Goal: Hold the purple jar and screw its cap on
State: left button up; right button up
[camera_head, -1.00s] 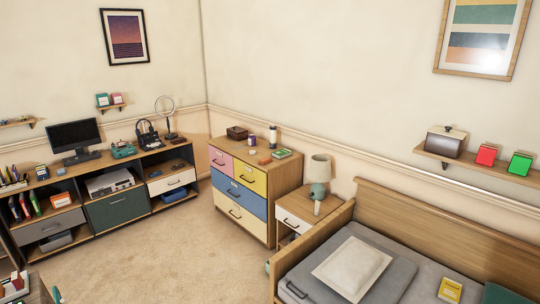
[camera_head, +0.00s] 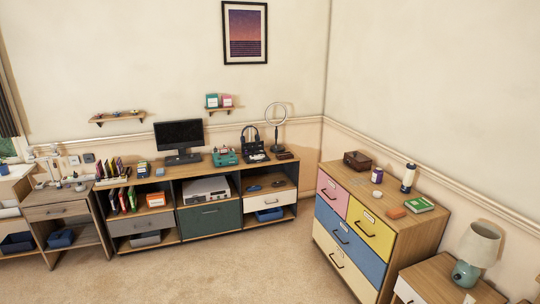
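A small purple jar (camera_head: 377,176) with a pale band stands upright on top of the colourful chest of drawers (camera_head: 425,243), in the right half of the head view. A small pale round item (camera_head: 377,194) lies just in front of it; I cannot tell whether it is the jar's cap. The jar is too small to tell whether its top is open. Neither of my grippers shows.
Beside the jar are a brown box (camera_head: 357,160), a white bottle with dark ends (camera_head: 408,178), an orange block (camera_head: 397,212) and a green book (camera_head: 419,204). A lamp (camera_head: 473,253) stands at the right. Carpet (camera_head: 220,272) is clear in front of the long shelf unit (camera_head: 160,238).

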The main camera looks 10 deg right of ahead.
aim_at(377, 173)
jog(key=i+z, duration=0.15)
jog(key=i, duration=0.6)
jog(key=i+z, duration=0.2)
jog(key=i, duration=0.5)
jog(key=i+j+z, duration=0.15)
jog(key=i, duration=0.6)
jog(key=i+l+z, duration=0.1)
jog(key=i+z, duration=0.65)
jog(key=i+j+z, duration=0.1)
jog(key=i+z, duration=0.3)
jog(key=i+j+z, duration=0.15)
jog(key=z, duration=0.25)
jog(key=i+j+z, duration=0.1)
jog(key=i+z, duration=0.2)
jog(key=i+j+z, duration=0.15)
jog(key=i+z, duration=0.15)
jog(key=i, duration=0.05)
